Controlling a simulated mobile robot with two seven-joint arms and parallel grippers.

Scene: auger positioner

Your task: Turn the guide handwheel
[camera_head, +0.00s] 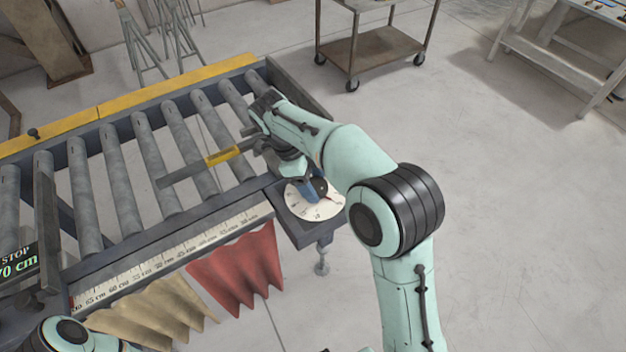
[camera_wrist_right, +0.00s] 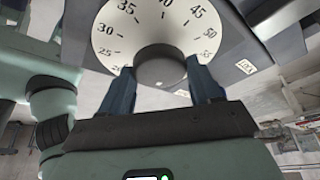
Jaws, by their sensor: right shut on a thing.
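The guide handwheel, a dark grey round knob (camera_wrist_right: 160,65), sits at the centre of a white numbered dial (camera_head: 300,207). The dial also shows in the right wrist view (camera_wrist_right: 125,35), with marks such as 25, 30, 35, 45 and 50. My right gripper (camera_head: 314,190) reaches down over the dial from above. In the right wrist view its two blue fingers (camera_wrist_right: 163,80) stand on either side of the knob, shut on it. In the head view the arm and fingers hide part of the dial. My left gripper is out of the picture; only part of my left arm shows at the bottom left.
A roller conveyor (camera_head: 125,165) with a yellow rear rail (camera_head: 100,112) fills the left. A ruler strip (camera_head: 170,255) and red flaps (camera_head: 240,270) run along its front. A cart (camera_head: 375,50) and a bench (camera_head: 550,60) stand behind. The floor at right is clear.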

